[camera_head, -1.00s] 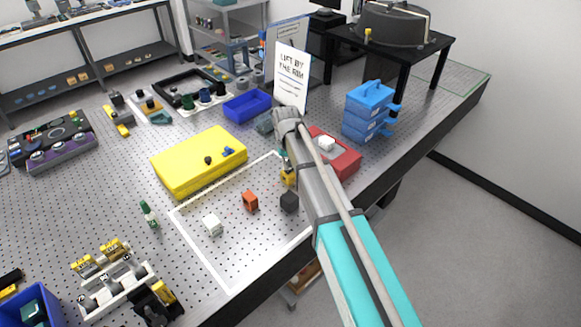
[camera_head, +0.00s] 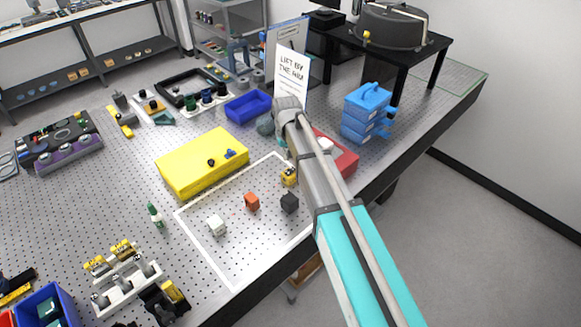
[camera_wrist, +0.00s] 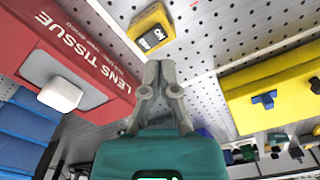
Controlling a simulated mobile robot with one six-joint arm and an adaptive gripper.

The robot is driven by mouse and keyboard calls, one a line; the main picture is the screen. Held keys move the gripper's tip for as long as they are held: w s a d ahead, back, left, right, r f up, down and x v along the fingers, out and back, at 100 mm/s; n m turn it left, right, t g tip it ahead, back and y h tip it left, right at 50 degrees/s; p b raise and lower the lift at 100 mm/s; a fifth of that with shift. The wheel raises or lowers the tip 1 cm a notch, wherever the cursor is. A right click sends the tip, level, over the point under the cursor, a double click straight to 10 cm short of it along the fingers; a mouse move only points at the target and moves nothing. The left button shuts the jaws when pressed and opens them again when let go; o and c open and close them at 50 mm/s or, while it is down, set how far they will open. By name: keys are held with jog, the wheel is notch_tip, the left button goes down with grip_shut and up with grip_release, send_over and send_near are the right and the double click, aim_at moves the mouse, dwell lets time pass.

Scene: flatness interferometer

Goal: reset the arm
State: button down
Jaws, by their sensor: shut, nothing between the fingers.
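My gripper (camera_wrist: 158,75) shows in the wrist view with its two grey fingers together and nothing between them. It is above the perforated table, between the red lens tissue box (camera_wrist: 75,60) and the yellow case (camera_wrist: 275,92). A small yellow switch block (camera_wrist: 151,30) with dark on and off marks lies just beyond the fingertips. The switch block (camera_head: 289,176) shows there beside my arm, at the edge of the white outlined area.
The red box (camera_head: 345,160) is partly behind my arm, with blue stacked drawers (camera_head: 366,112) to its right. A sign (camera_head: 291,75) stands behind. Orange (camera_head: 252,201), white (camera_head: 216,225) and black (camera_head: 289,202) cubes lie in the white outline. A yellow case (camera_head: 202,163) lies left.

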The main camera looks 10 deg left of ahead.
jog(key=shift+r, duration=0.35)
dwell(0.3)
jog(key=s+d+m, duration=0.1)
jog(key=s+d, duration=0.5)
jog(key=d, duration=0.3)
jog(key=s+d+f+m+b, duration=0.1)
jog(key=s+d, duration=0.5)
jog(key=d, duration=0.3)
jog(key=s+d+f+m+b, duration=0.1)
jog(key=s+d+m, duration=0.1)
jog(key=s+d, duration=0.4)
jog(key=d, duration=0.3)
jog(key=shift+d, duration=0.2)
jog(key=shift+s+f, duration=0.1)
